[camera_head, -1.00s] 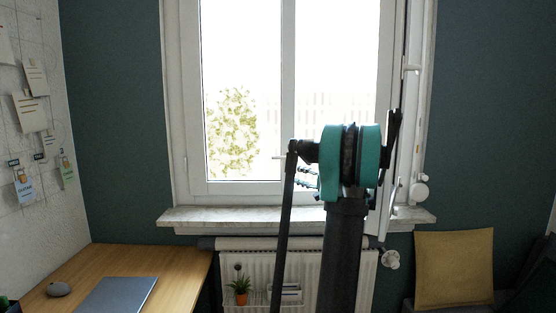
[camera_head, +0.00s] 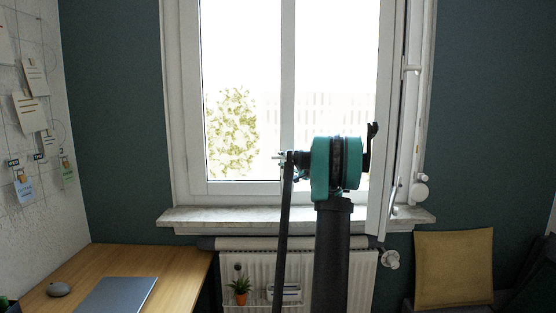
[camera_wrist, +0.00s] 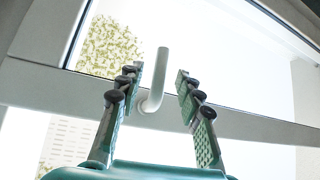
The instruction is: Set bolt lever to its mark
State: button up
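The bolt lever appears to be the white bent handle (camera_wrist: 161,72) on the white window frame, in the wrist view. Its shaft stands upright in that picture and curves at its foot into the frame. My gripper (camera_wrist: 160,80) is open, with one finger on each side of the lever. A gap shows between the shaft and each finger. In the head view, a small pale piece (camera_head: 281,157) at the window's middle post may be the same lever; my arm hides most of that area. I cannot make out its mark in either view.
The window sill (camera_head: 190,214) and radiator (camera_head: 240,261) lie below. A white handle (camera_head: 393,192) is on the frame edge at right. A desk (camera_head: 70,273) with a laptop (camera_head: 116,295) is at left, and a yellow cushion (camera_head: 454,268) at right.

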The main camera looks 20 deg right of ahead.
aim_at(280, 158)
jog(key=shift+x, duration=1.85)
jog(key=shift+c, duration=0.5)
grip_shut()
